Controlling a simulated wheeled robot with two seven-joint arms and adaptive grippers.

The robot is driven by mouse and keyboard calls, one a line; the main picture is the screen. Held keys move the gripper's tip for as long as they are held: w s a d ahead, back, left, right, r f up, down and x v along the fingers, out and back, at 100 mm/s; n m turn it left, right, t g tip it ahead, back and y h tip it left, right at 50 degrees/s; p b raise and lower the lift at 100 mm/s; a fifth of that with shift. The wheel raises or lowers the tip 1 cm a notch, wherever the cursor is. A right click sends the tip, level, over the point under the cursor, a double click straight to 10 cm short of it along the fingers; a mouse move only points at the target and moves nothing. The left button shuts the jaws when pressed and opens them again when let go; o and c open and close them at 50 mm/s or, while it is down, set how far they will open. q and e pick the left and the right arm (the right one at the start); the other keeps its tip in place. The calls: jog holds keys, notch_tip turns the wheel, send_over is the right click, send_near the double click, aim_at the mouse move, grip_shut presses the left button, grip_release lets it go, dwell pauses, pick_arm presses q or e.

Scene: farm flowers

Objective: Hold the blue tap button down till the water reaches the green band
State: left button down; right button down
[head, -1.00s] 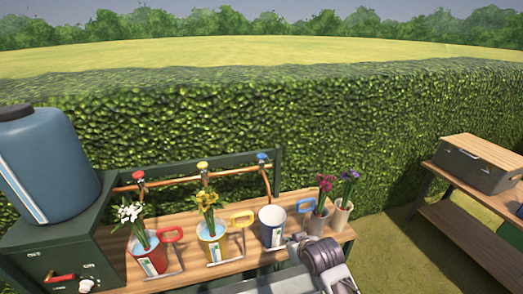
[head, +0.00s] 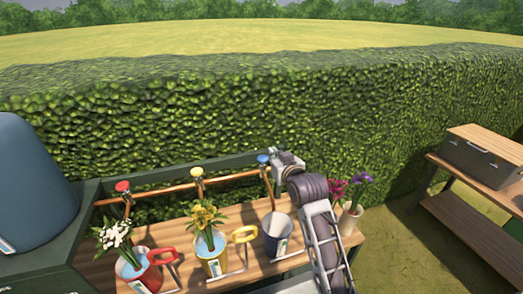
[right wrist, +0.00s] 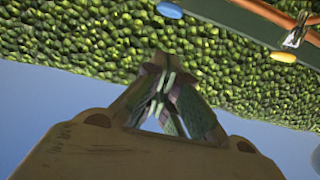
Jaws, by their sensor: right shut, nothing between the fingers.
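The blue tap button (head: 263,158) tops the rightmost tap on the copper pipe; it also shows in the right wrist view (right wrist: 169,10). My right gripper (head: 278,161) is shut and empty, close beside the button on its right in the head view. In the right wrist view its closed tips (right wrist: 164,66) show apart from the button in the picture; I cannot tell the true gap. The blue-handled bucket (head: 278,235) stands below this tap, its handle hidden behind my right arm. Its water and green band cannot be made out. My left gripper is not in view.
A red button (head: 122,186) and a yellow button (head: 197,172) top the other taps, over flower-filled buckets (head: 213,254). A flower pot (head: 350,219) stands right of my arm. A large blue tank (head: 35,190) is at the left, a hedge behind.

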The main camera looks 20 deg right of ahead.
send_over(264, 162)
jog(key=shift+f, duration=0.8)
jog(key=shift+w+f+p, duration=0.1)
jog(key=shift+f+p, duration=0.05)
jog(key=shift+p, duration=0.2)
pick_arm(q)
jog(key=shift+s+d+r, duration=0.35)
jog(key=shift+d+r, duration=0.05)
pick_arm(e)
jog(key=shift+f, duration=1.9)
